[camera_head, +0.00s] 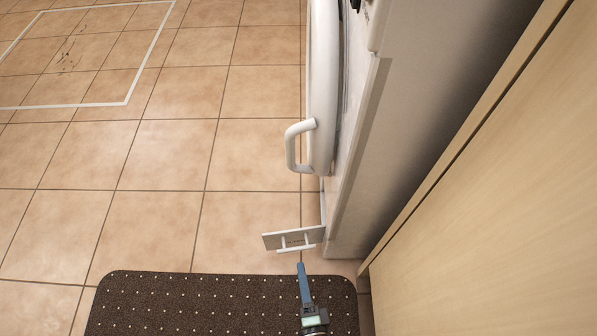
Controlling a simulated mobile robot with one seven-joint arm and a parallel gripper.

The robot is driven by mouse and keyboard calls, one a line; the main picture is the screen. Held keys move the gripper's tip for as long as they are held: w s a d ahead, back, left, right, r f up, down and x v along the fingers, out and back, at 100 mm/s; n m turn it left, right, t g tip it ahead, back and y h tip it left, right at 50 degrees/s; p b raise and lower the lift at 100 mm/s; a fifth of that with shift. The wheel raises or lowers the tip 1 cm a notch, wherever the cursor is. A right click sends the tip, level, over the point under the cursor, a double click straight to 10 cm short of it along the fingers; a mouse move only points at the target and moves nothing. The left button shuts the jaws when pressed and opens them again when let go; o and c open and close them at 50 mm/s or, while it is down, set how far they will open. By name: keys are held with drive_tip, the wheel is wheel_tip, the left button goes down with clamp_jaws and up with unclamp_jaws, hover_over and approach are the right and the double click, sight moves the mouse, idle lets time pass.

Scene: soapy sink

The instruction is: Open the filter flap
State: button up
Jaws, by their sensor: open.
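The filter flap (272,240) is a small pale panel low on the front of a white washing machine (376,140). It stands swung out from the machine's front, with its right end at the machine. Its white bar handle (296,249) is on the side towards my gripper. My gripper (301,266) has blue fingers, seen nearly edge-on as one strip. It is open and empty, just below the flap's handle in the picture. A small gap seems to separate them. The flap's hinge and the opening behind it are hidden.
The round door (322,85) of the machine, with its white handle (292,147), juts out above the flap. A dark dotted mat (190,305) lies under my gripper. A wooden cabinet (500,220) stands at the right. Tiled floor (150,225) is clear at the left.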

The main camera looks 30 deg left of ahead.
drive_tip(key=p+v, duration=0.1)
drive_tip(key=v, duration=0.4)
idle(0.5)
